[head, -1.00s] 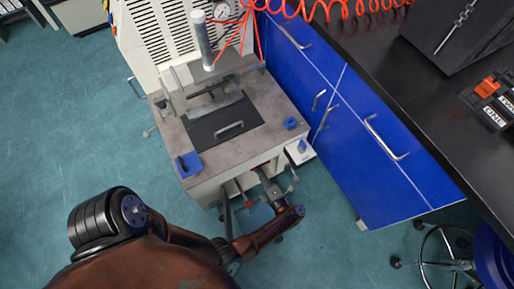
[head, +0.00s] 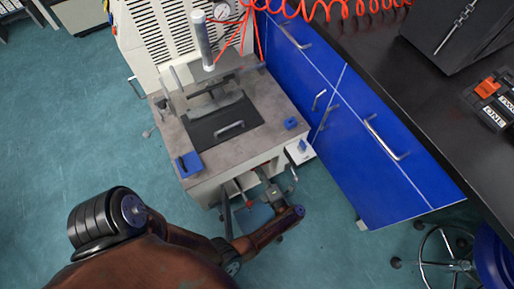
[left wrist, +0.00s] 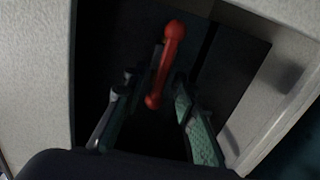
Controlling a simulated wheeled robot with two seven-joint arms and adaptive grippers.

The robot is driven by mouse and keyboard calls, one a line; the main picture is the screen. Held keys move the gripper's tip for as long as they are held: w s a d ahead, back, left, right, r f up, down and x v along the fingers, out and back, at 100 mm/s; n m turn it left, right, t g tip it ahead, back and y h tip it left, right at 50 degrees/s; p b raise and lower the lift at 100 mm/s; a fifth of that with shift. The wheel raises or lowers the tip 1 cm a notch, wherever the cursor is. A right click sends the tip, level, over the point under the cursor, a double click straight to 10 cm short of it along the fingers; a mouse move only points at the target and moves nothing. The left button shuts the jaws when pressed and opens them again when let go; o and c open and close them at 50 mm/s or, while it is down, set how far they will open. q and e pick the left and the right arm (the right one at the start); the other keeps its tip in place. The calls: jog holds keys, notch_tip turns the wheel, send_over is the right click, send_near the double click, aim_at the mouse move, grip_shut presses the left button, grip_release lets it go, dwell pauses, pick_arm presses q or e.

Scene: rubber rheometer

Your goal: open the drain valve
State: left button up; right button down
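The red valve handle (left wrist: 166,62), a bar with rounded ends, shows in the left wrist view inside a dark opening in the light machine body. It lies tilted, in front of and between the fingers of my left gripper (left wrist: 156,80). The fingers stand apart on either side of it, with no clear contact visible. In the head view my left gripper (head: 262,186) is at the front underside of the machine (head: 205,193), below its tabletop. The fingertips are mostly hidden there, and the handle cannot be made out with certainty. My right gripper is not in view.
Pale walls (left wrist: 35,70) border the opening on both sides. The machine top holds a dark plate with a handle (head: 228,128) and a blue block (head: 188,164). Blue cabinets (head: 370,160) stand close on the right. Open floor (head: 60,130) lies to the left.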

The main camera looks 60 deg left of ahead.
pick_arm(q)
jog(key=d, duration=1.2)
jog(key=shift+s, duration=0.45)
